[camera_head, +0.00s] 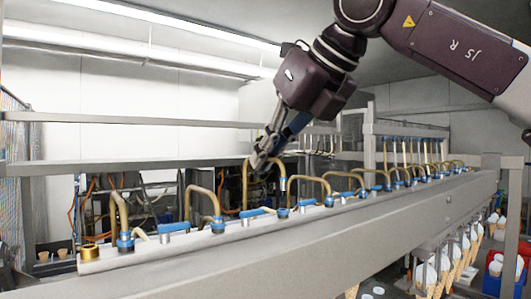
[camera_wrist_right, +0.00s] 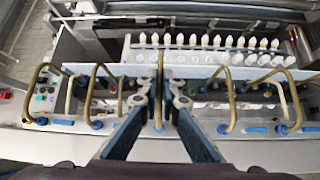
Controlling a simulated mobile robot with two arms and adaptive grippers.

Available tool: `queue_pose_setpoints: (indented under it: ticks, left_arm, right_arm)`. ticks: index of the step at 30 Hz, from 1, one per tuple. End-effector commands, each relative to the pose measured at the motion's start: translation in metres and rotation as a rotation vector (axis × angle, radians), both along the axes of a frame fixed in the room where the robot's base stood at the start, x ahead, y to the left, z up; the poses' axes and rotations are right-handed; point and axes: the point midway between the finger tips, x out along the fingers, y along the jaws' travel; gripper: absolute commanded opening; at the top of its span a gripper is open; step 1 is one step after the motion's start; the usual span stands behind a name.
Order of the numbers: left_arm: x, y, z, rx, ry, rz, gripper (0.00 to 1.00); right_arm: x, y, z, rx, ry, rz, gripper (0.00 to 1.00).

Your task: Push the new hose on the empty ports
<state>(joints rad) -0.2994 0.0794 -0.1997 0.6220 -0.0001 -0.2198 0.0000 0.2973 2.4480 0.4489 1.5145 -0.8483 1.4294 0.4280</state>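Tan bent hoses rise in arches from blue-collared ports along a long metal rail (camera_head: 300,232). My right gripper (camera_head: 262,160) is over the rail at a tall hose arch (camera_head: 245,185). In the right wrist view, my right gripper (camera_wrist_right: 160,95) has its two fingers on either side of a hose (camera_wrist_right: 160,62), with what looks like a narrow gap to it, so it seems open around it. Whether this hose's lower ends are seated is not clear. A short brass fitting (camera_head: 90,251) without a hose stands at the rail's left end. My left gripper is not in view.
Other hose arches stand close on both sides, such as one at the left (camera_head: 203,190). Blue levers (camera_head: 174,227) line the rail top. Rows of cones (camera_wrist_right: 215,42) lie beyond the rail. A horizontal beam (camera_head: 130,167) runs behind it.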

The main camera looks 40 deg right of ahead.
Motion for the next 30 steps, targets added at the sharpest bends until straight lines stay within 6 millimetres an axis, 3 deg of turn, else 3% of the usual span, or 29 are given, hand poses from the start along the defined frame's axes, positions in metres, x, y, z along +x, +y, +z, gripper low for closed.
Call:
queue_pose_setpoints:
  ticks: [6,30]
  left_arm:
    - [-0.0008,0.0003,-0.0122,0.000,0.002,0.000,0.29]
    - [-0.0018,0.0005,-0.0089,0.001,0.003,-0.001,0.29]
  right_arm:
    - [-0.0001,0.0004,-0.0149,0.000,0.000,0.001,0.00]
    - [-0.0002,0.0004,-0.0139,0.000,-0.001,0.000,0.00]
